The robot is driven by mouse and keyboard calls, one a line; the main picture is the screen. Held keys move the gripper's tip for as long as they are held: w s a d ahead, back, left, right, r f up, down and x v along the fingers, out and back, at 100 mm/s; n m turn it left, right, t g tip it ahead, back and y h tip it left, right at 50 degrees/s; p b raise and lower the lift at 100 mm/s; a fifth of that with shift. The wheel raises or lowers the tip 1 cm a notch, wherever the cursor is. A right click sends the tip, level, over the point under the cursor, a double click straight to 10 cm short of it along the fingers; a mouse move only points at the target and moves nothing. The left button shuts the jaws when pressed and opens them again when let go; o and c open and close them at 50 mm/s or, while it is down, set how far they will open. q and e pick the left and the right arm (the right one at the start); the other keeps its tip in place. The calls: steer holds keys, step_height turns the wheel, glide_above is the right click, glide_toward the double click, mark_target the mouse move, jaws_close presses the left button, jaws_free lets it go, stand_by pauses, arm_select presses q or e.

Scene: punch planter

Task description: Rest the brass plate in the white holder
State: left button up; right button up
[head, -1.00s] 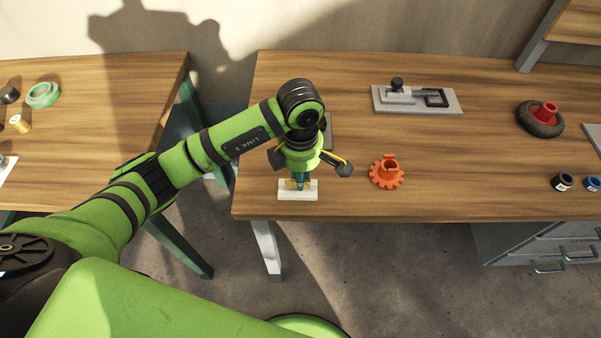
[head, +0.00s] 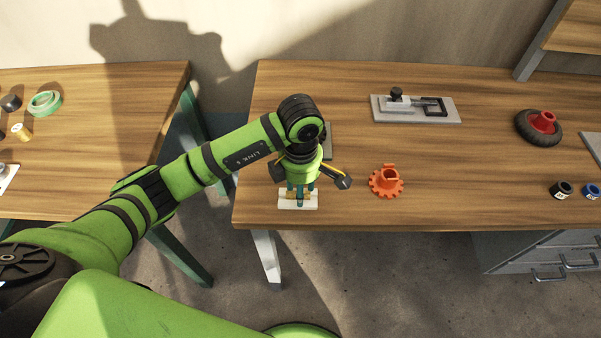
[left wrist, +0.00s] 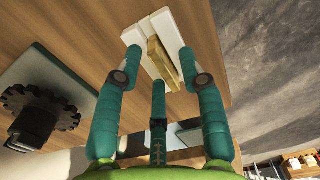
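The white holder (head: 298,205) sits at the front left edge of the main table, and its pale block also shows in the left wrist view (left wrist: 148,28). The brass plate (left wrist: 163,65) stands in the holder, its lower edge seemingly in the slot; how deep it sits is hard to tell. My left gripper (head: 301,188) is directly over the holder. In the left wrist view its teal fingers (left wrist: 160,62) are spread on either side of the plate, with visible gaps to it. My right gripper is in neither view.
An orange gear-like part (head: 386,181) stands to the right of the holder. A grey fixture with a black knob (head: 416,107) lies farther back. A black wheel with a red hub (head: 538,127) is at the right. The table between them is clear.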

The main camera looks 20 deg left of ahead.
arm_select(q)
step_height(320, 180, up, 12)
steer(key=b, duration=0.2)
stand_by(0.6)
